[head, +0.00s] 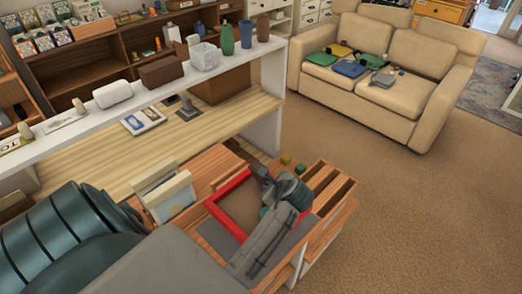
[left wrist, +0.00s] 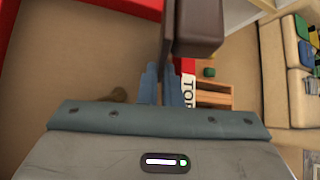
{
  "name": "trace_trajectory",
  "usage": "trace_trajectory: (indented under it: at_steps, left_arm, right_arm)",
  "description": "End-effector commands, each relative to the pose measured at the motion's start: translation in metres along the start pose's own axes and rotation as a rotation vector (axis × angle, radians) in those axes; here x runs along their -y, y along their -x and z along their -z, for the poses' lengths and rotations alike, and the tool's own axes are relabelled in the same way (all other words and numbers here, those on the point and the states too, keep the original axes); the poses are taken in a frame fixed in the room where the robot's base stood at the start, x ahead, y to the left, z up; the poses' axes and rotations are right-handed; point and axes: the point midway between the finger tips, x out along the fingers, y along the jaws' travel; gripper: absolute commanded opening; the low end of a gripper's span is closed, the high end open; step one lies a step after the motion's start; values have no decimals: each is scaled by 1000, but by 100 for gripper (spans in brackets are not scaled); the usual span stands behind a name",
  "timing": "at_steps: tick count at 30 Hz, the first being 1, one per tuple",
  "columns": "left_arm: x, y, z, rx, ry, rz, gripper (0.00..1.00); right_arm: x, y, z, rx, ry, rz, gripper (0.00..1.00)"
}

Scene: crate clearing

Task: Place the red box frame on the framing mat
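The red box frame (head: 222,190) is an open rectangle with red walls, at the lower middle of the head view. Part of its red wall also shows at the top of the left wrist view (left wrist: 115,7). The grey framing mat (head: 213,236) shows below and beside the frame; I cannot tell whether they touch. My right gripper is not in view.
Cream panels (head: 168,194) stand to the left. A shelf unit (head: 150,92) runs behind. A beige sofa (head: 400,95) stands beyond open carpet.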

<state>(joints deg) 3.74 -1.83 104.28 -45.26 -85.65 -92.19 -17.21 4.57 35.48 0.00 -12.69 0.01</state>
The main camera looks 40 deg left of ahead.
Motion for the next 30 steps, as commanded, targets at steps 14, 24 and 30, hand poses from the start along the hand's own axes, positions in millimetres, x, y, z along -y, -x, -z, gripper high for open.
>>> trace_trajectory:
  at_steps: [14,24,30]
  left_arm:
    - [-20,-38,38,0,-3,0,0]
    - [-28,-55,55,1,0,3,0]
    - [-28,-56,56,0,-1,2,0]
  right_arm:
    - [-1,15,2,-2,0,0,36]
    - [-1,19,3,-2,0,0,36]
    - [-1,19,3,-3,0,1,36]
